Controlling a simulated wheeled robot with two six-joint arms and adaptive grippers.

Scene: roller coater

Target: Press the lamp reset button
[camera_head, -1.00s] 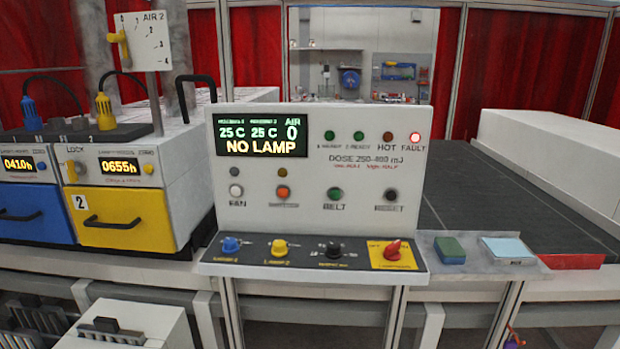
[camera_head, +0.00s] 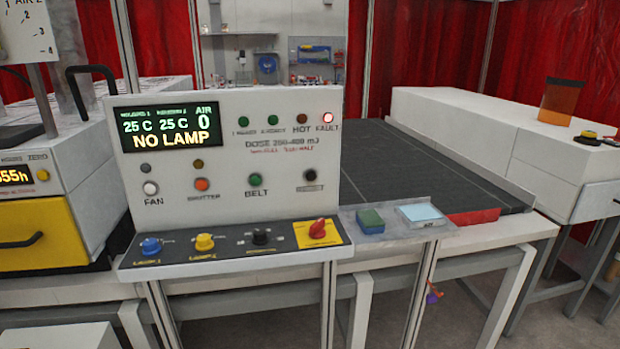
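The white control panel (camera_head: 235,155) stands left of centre in the head view. Its black reset button (camera_head: 310,175) is at the right end of the lower button row, above a small blurred label. The display (camera_head: 166,127) reads NO LAMP, 25 C twice and AIR 0. Neither of my grippers shows, and nothing covers the button.
Below the buttons, a sloped ledge has a blue knob (camera_head: 151,246), a yellow knob (camera_head: 204,242), a black knob (camera_head: 261,236) and a red switch (camera_head: 318,228). A tray (camera_head: 378,237) with a green-blue block adjoins it. A dark conveyor belt (camera_head: 420,170) runs behind.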

